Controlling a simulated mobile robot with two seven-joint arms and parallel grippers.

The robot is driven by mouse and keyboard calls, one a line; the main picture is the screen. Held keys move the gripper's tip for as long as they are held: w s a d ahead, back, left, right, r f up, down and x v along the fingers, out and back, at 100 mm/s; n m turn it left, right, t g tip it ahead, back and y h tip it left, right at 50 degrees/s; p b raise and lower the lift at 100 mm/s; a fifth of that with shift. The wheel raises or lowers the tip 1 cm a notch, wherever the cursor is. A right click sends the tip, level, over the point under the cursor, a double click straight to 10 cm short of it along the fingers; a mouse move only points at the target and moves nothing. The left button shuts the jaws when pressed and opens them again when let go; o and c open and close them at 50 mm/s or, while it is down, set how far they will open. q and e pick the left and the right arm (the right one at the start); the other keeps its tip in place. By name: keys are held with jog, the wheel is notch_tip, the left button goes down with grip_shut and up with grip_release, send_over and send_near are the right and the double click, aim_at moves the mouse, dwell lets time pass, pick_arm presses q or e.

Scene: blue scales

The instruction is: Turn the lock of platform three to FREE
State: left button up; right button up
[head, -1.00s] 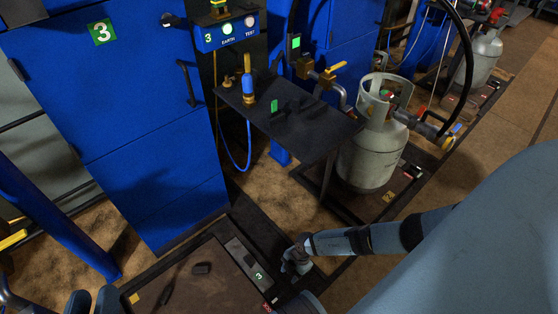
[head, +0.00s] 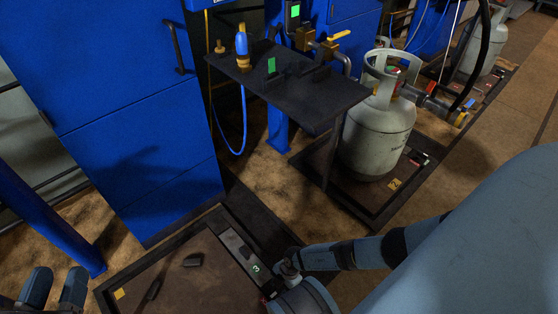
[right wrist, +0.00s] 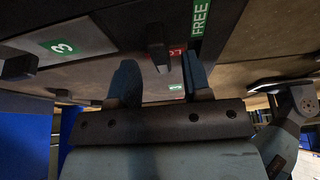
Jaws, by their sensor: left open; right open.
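Platform three (head: 215,285) is a low brown plate in a dark frame at the bottom of the head view. Its grey strip carries a green "3" label (head: 255,268), also in the right wrist view (right wrist: 63,47). There a dark lock lever (right wrist: 157,45) stands out from the frame, beside a green FREE label (right wrist: 200,18) and a partly hidden red label (right wrist: 178,57). My open right gripper (right wrist: 161,78) has its fingertips close to the lever, apparently not around it. Its fingers are not visible in the head view. My left gripper (head: 55,287) is open and empty at the lower left.
A blue cabinet (head: 130,120) stands behind the platform. A grey gas cylinder (head: 378,135) stands on the neighbouring platform.

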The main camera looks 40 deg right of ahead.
jog(key=shift+b+x, duration=0.55)
jog(key=shift+x, duration=0.55)
pick_arm(q)
jog(key=shift+w+a+r+m+t, duration=0.2)
jog(key=shift+w+a+m+t, duration=0.1)
jog(key=shift+m, duration=0.3)
pick_arm(e)
grip_shut()
